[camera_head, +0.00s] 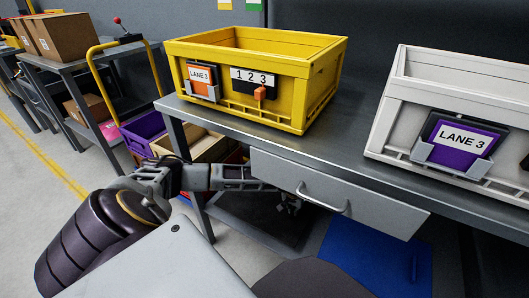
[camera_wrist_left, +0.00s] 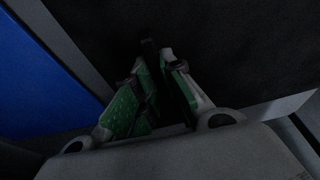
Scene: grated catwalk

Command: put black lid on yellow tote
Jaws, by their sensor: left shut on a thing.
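The yellow tote (camera_head: 262,75) stands upright and open-topped on the grey metal bench, with an orange LANE 3 card and a 1 2 3 label on its front. My left gripper (camera_head: 290,206) is low, below the bench top by the drawer, well under the tote. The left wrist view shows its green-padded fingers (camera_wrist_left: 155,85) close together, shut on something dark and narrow. My right gripper is out of view.
A drawer front (camera_head: 335,195) with a handle hangs under the bench (camera_head: 350,150), close to my left gripper. A white tote (camera_head: 435,105) stands to the right. A blue panel (camera_head: 375,258) is below. Purple (camera_head: 143,132) and tan bins sit under the bench's left end.

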